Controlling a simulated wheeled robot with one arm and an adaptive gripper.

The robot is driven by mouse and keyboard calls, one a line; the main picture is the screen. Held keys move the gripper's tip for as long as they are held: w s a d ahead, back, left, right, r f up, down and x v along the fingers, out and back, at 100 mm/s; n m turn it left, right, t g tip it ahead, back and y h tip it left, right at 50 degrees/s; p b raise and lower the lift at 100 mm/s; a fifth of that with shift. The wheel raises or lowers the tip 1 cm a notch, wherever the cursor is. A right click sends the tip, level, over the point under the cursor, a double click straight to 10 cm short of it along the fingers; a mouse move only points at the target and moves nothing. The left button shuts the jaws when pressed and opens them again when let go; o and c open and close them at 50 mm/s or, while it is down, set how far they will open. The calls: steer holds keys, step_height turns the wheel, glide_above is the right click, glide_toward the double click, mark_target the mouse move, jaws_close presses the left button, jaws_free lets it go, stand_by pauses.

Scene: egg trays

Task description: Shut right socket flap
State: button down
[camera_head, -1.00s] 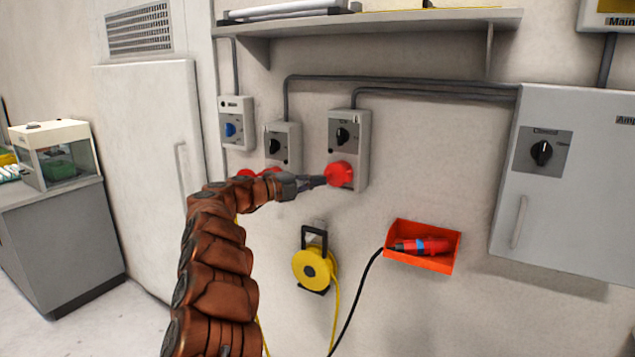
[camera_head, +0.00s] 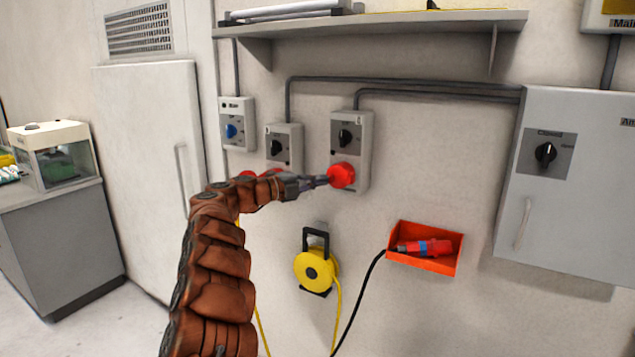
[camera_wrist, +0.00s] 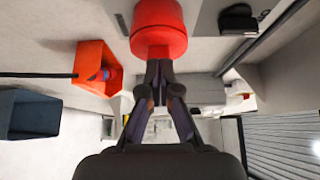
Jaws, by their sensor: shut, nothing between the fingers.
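The right socket is a grey wall box (camera_head: 361,128) with a black rotary switch in its upper part. Its round red flap (camera_head: 341,175) sits at the lower front of the box; the flap's exact angle is hard to tell. In the wrist view the red flap (camera_wrist: 157,28) fills the top middle. My gripper (camera_head: 326,181) is shut and empty, its fingertips at the left side of the red flap. In the wrist view the shut fingertips (camera_wrist: 159,66) are right at the red part's lower edge, seemingly touching it.
Another grey socket box (camera_head: 284,143) and a box with a blue switch (camera_head: 236,124) are to the left. Below are a yellow cable reel (camera_head: 315,268) and an orange bin (camera_head: 425,262) holding a red plug. A grey cabinet (camera_head: 570,225) is at right, a shelf (camera_head: 400,22) above.

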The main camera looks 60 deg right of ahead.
steer(key=b+v, duration=0.5)
steer(key=v, duration=0.8)
stand_by(0.4)
steer(key=shift+w, duration=0.1)
